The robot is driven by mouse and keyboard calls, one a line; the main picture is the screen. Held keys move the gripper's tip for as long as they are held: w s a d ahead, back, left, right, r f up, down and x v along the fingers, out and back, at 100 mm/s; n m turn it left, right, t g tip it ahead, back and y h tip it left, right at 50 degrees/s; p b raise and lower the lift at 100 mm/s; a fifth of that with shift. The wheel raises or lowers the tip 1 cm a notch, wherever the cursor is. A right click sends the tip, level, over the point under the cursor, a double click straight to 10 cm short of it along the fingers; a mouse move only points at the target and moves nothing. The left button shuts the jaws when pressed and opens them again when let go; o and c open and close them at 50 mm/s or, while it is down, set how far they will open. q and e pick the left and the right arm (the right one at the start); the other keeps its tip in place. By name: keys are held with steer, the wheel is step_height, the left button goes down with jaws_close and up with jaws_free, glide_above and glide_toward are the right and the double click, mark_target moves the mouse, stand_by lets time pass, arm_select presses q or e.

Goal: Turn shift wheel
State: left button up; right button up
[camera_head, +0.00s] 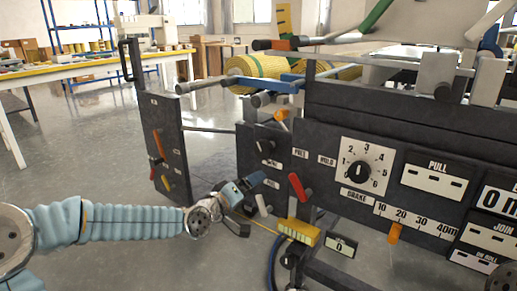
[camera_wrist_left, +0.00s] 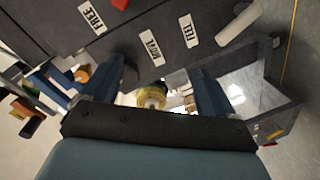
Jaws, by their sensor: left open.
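The dark machine front (camera_head: 320,135) carries dials, levers and labels. No part is labelled as a shift wheel, so I cannot tell which one it is. A black knob (camera_head: 360,172) sits on the numbered BRAKE dial. Another dark knob (camera_head: 266,147) is on the left panel, and a dark round part (camera_head: 503,278) is cut off at the lower right. My right gripper is not in view.
A red lever (camera_head: 298,187) and a yellow block (camera_head: 299,232) are right of the gripper. An upright dark side panel (camera_head: 163,145) with a handle stands at left. A yellow-edged table (camera_head: 95,68) is at the back left. The floor between them is clear.

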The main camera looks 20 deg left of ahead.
arm_select(q)
steer(key=r+m, duration=0.1)
steer(key=m, duration=0.3)
steer(key=m+t+p, duration=0.1)
steer(key=m+p, duration=0.1)
steer(key=m, duration=0.7)
glide_toward(262, 150)
steer(key=shift+h, duration=0.4)
steer(key=x, duration=1.1)
steer(key=shift+w+a+b, duration=0.2)
steer(key=shift+a+b, duration=0.05)
steer(key=shift+b, duration=0.05)
